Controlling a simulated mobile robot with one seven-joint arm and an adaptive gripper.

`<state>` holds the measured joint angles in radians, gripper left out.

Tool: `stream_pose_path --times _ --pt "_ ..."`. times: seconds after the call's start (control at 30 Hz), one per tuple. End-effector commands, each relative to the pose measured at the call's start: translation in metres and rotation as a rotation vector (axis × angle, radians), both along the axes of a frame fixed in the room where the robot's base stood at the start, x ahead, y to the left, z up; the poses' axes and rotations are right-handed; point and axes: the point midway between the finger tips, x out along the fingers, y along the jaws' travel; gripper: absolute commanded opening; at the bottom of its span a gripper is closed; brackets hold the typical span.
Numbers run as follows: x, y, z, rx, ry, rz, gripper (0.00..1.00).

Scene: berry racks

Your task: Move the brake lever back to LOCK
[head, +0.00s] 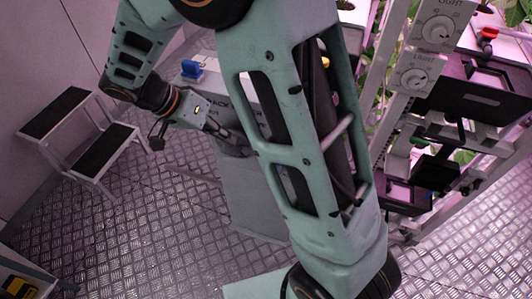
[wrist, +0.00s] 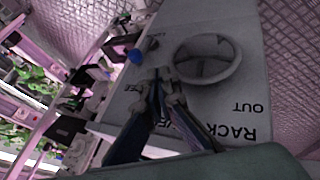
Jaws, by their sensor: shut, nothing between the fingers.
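My gripper (head: 228,136) reaches over the grey console (head: 256,190) in the head view. In the wrist view the fingers of my gripper (wrist: 163,76) come together at the tips, empty, between a blue-ended part and the wheel. The blue-ended part (wrist: 135,56) looks like a lever at the console's edge; I cannot be sure it is the brake lever. A blue piece (head: 192,69) also shows on the console top in the head view. No LOCK marking is readable, so the lever's setting cannot be told. My arm hides much of the console in the head view.
A round grey handwheel (wrist: 207,60) sits on the panel close beside my fingertips, above printed RACK and OUT lettering. A step stool (head: 80,135) stands at the left. A plant rack with dials (head: 437,30) and black trays (head: 480,95) stands at the right.

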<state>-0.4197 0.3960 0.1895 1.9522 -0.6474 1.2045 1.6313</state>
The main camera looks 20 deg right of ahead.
Motion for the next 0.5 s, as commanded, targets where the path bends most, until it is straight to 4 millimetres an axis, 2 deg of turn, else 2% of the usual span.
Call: stream_pose_path --times 0.13,0.27,0.5 --pt "0.0 -0.001 -0.002 0.001 0.001 0.0 0.0" --pt "0.001 -0.009 -0.013 -0.001 0.003 -0.002 0.0" --pt "0.003 -0.036 -0.053 -0.001 0.005 -0.002 0.0"
